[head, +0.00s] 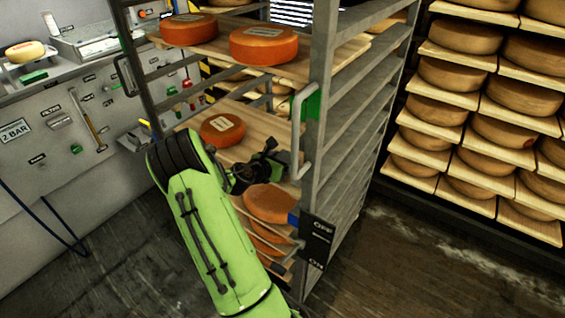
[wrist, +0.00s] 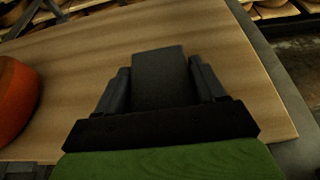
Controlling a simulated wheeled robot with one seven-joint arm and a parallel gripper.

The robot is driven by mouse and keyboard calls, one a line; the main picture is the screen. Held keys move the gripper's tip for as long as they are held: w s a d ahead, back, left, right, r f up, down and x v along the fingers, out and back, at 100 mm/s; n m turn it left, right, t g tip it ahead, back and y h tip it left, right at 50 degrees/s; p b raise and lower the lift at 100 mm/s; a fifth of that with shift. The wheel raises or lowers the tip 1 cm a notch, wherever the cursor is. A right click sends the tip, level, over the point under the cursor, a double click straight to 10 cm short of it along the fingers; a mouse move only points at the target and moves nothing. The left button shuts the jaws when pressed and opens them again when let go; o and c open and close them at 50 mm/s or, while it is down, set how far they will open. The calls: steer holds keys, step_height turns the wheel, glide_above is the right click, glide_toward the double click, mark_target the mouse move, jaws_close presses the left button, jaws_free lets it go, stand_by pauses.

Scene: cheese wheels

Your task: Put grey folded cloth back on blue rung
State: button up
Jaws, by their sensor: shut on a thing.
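My gripper (head: 268,165) is at the front right part of the rack's middle board in the head view. In the wrist view my gripper (wrist: 158,78) is shut on a dark grey flat piece, the grey folded cloth (wrist: 160,65), held between its two fingers over bare wood. In the head view the cloth cannot be told apart from the dark gripper.
The metal rack (head: 322,150) holds wooden boards with orange cheese wheels. One wheel (head: 222,129) sits left of my gripper on the same board; another (head: 269,203) is below. A green mark (head: 312,105) and a grey handle (head: 297,125) are on the post. Floor (head: 430,260) at right is clear.

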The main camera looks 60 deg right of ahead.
steer(key=shift+f, duration=0.15)
steer(key=o, duration=1)
